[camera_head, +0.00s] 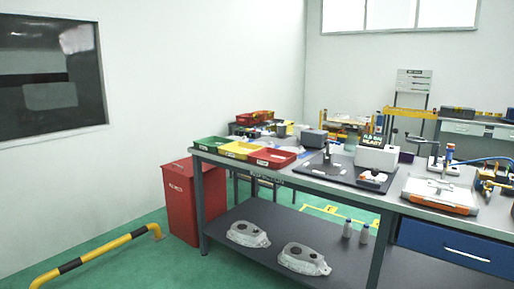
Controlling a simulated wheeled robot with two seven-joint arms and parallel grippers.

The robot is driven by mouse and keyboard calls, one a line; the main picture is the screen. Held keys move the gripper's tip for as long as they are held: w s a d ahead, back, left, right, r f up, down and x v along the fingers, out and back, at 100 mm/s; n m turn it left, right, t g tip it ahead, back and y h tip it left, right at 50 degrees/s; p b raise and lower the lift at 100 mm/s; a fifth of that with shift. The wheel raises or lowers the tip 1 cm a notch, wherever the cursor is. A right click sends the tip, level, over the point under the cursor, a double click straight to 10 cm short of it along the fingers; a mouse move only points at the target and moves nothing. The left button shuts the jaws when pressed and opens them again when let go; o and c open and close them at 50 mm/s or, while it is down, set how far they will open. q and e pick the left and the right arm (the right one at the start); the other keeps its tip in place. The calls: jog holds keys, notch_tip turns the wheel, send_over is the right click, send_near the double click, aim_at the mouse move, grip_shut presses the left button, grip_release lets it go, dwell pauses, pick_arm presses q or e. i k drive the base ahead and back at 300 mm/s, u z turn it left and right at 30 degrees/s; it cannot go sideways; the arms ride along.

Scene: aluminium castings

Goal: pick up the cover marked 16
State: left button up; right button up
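Two grey cast aluminium covers lie on the dark lower shelf of the workbench. The left cover (248,234) is a little farther back, and the right cover (304,259) is nearer the shelf's front edge. Each has dark round openings on top. No number can be read on either, so I cannot tell which is marked 16. Neither of my grippers shows in the head view.
The workbench (330,185) carries green (211,143), yellow (241,150) and red (272,158) trays. A red bin (181,203) is left of the bench; a yellow-black barrier (95,255) stands in front. Green floor (140,272) is open between.

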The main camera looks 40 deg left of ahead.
aim_at(300, 151)
jog(key=u, duration=0.9)
jog(key=i, duration=0.8)
jog(key=u, duration=1.25)
jog(key=i, duration=1.3)
jog(key=z, duration=0.7)
jog(key=i, duration=1.25)
jog(key=z, duration=1)
